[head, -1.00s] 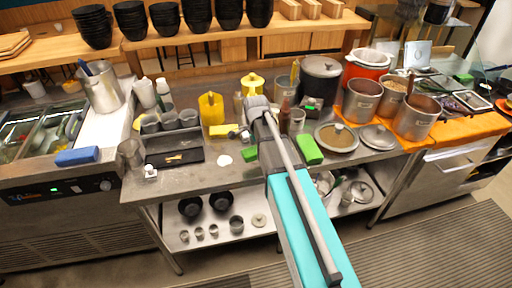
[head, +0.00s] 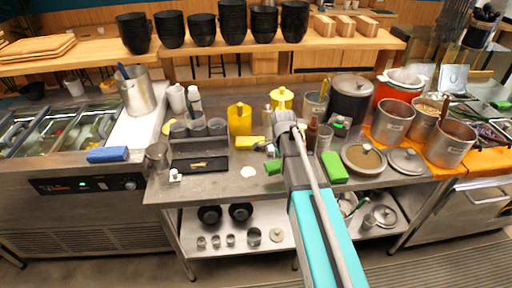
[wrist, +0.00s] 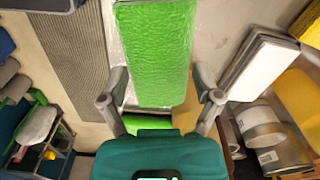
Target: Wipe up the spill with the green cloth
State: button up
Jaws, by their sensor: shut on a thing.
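The wrist view shows a bright green cloth (wrist: 155,55) between the two fingers of my gripper (wrist: 160,95), which is shut on it. In the head view, my arm hides most of the gripper. A small green patch (head: 272,166) shows just left of the arm; I cannot tell whether it is part of the held cloth. A second green block-like piece (head: 333,167) lies on the counter right of the arm. A small white spill (head: 248,172) lies on the steel counter near its front edge, left of the green patch and apart from it.
A dark tray (head: 200,163) with small cups behind it stands left of the spill. A yellow jug (head: 240,120) and yellow block stand behind it. Lids (head: 363,158) and steel pots (head: 393,120) crowd the right. A blue sponge (head: 107,154) lies far left. Bare counter surrounds the spill.

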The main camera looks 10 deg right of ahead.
jog(key=w+a+r+m+p, duration=0.1)
jog(key=w+a+r+m, duration=0.1)
jog(key=a, duration=0.9)
jog(key=shift+a+p, duration=0.3)
jog(key=shift+p, duration=0.1)
jog(key=shift+f, duration=0.15)
jog(key=shift+f+b, duration=2.85)
jog(key=shift+b, duration=0.15)
jog(key=shift+f+b, duration=0.5)
jog(key=shift+w, duration=2.5)
jog(key=shift+s, duration=0.15)
jog(key=shift+s, duration=2.45)
